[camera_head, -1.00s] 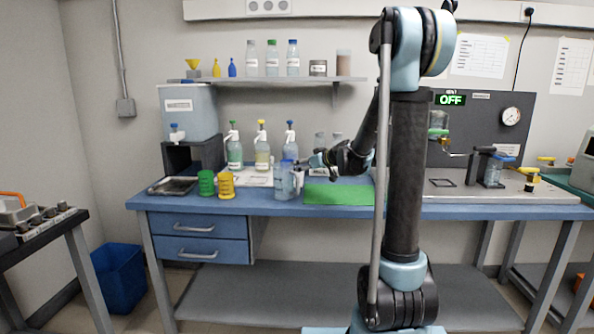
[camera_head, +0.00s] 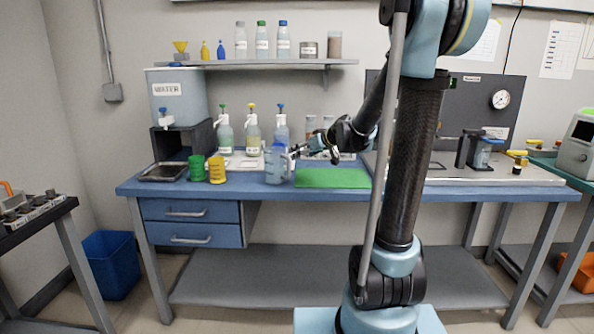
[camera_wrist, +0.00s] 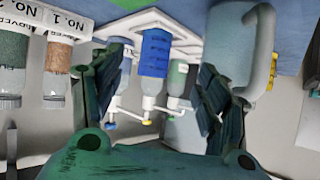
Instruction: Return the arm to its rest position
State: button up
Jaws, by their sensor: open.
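My gripper (camera_head: 298,151) is open at the end of my arm, over the blue bench (camera_head: 330,192). In the head view it is just right of a translucent bluish jug (camera_head: 277,165) standing on the bench. Whether they touch I cannot tell. In the wrist view my gripper (camera_wrist: 158,85) has its dark fingers spread, with bottles seen beyond the gap. The jug (camera_wrist: 229,45) with its handle shows close beside the right finger, partly hidden by it. My arm is bent, its upper links tall at the right of the head view.
Three pump bottles (camera_head: 252,135) stand behind the jug. A green mat (camera_head: 332,178) lies to its right, green (camera_head: 196,168) and yellow (camera_head: 216,170) ring-shaped holders to its left. A water tank (camera_head: 180,97) is at back left. A shelf (camera_head: 260,63) hangs above.

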jog(key=s+d+f+m+g+h, duration=0.15)
jog(key=s+d+m+h, duration=0.25)
jog(key=s+d, duration=0.6)
jog(key=s+d+f+m+g+h, duration=0.1)
jog(key=s+d+f+m+h, duration=0.45)
jog(key=s, duration=0.85)
jog(key=s+f+n+g+y, duration=0.1)
jog(key=s+f+g, duration=0.1)
jog(key=s+f, duration=0.2)
jog(key=s+d+f+n+g, duration=0.1)
jog(key=s+f, duration=0.3)
jog(key=s, duration=0.7)
jog(key=shift+f+g+y, duration=0.3)
jog(key=shift+g+y, duration=0.05)
jog(key=shift+g, duration=0.4)
jog(key=shift+n, duration=0.25)
jog(key=shift+w+f, duration=0.2)
jog(key=shift+w, duration=0.2)
